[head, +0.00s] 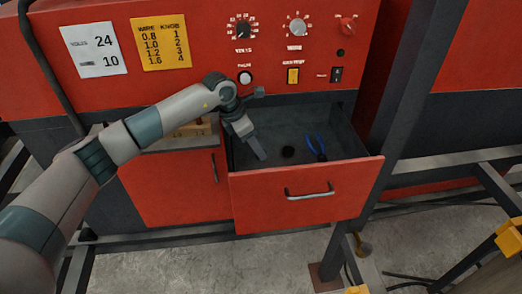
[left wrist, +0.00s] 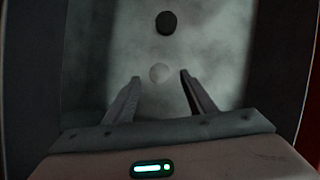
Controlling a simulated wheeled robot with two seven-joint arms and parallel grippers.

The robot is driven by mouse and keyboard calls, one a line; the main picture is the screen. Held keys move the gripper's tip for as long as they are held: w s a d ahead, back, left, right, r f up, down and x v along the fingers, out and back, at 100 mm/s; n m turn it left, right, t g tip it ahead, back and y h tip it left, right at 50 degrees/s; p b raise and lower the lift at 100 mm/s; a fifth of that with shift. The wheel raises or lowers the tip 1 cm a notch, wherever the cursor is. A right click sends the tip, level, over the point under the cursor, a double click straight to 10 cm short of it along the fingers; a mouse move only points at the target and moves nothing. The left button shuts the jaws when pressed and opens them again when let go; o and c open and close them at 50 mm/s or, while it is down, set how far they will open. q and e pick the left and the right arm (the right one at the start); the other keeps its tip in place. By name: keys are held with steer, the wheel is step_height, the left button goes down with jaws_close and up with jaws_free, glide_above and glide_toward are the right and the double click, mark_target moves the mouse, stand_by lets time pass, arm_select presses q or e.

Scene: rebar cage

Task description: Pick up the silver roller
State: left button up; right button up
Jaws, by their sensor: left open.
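A small pale round thing, which looks like the silver roller (left wrist: 159,73), lies on the drawer floor in the left wrist view. It shows between the tips of my left gripper (left wrist: 160,78), whose two fingers are apart with nothing held. I cannot tell how far above the roller the fingertips are. In the head view my left gripper (head: 260,153) points down into the open drawer (head: 305,200). The roller does not show there; the gripper probably hides it. My right gripper is in neither view.
A black round thing (head: 288,152) lies in the drawer, also in the left wrist view (left wrist: 166,22). Blue-handled pliers (head: 316,147) lie right of it. Drawer walls close in on the gripper. The red panel (head: 200,75) with knobs rises behind. A dark post (head: 415,90) stands at right.

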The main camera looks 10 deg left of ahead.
arm_select(q)
steer(key=shift+p+x, duration=0.4)
steer(key=shift+x, duration=0.5)
steer(key=shift+d+f, duration=0.1)
steer(key=shift+f, duration=0.2)
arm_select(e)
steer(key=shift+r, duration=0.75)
arm_select(q)
steer(key=shift+c, duration=0.4)
steer(key=shift+w, duration=0.1)
steer(key=c, duration=1.1)
steer(key=shift+r, duration=0.15)
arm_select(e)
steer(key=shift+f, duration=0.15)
